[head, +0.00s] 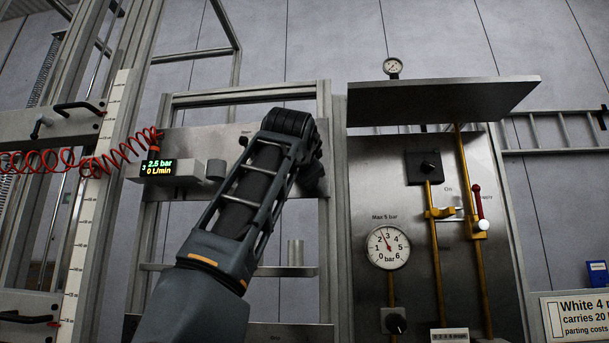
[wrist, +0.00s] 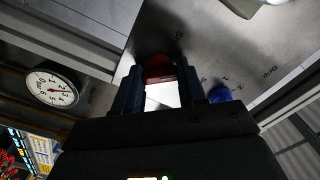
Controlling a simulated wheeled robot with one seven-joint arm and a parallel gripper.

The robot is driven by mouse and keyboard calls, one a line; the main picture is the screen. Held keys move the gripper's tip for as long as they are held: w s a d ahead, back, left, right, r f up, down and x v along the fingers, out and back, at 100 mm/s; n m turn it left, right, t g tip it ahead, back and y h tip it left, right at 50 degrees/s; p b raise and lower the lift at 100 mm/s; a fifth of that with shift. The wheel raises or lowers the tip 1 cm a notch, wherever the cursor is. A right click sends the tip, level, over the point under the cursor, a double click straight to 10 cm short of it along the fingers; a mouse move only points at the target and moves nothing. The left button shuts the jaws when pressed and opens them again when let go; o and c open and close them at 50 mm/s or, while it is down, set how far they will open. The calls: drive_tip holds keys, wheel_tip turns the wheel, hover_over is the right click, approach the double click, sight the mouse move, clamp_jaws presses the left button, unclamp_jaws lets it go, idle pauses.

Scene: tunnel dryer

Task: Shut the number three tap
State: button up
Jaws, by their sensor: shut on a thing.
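In the wrist view my gripper (wrist: 160,82) is shut on a red, rounded tap handle (wrist: 158,67), which shows between the fingertips against a grey metal panel. Its number cannot be read for certain. A blue knob (wrist: 220,94) sits just right of the fingers, apart from them, with small printed marks around it. In the head view my arm reaches up to the metal panel in the middle, and its end hides the fingertips and the tap. A small display (head: 159,168) left of the arm reads 3, 2.5 bar and 0 L/min.
A round pressure gauge (head: 388,247) is on the right panel, below a jutting metal shelf (head: 440,98). Yellow pipes (head: 473,190) with a red lever (head: 478,202) run down that panel. A coiled red hose (head: 112,160) hangs at the left. Another dial (wrist: 52,88) shows at the wrist view's left.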

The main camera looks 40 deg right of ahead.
drive_tip(key=shift+n, duration=0.3)
drive_tip(key=shift+c, duration=0.3)
drive_tip(key=n+p, duration=0.3)
drive_tip(key=n, duration=0.6)
drive_tip(key=shift+f+p, duration=0.1)
drive_tip(key=shift+p, duration=0.2)
drive_tip(key=shift+n, duration=0.4)
drive_tip(key=o, duration=1.1)
drive_tip(key=shift+c, duration=0.2)
drive_tip(key=shift+a, duration=0.1)
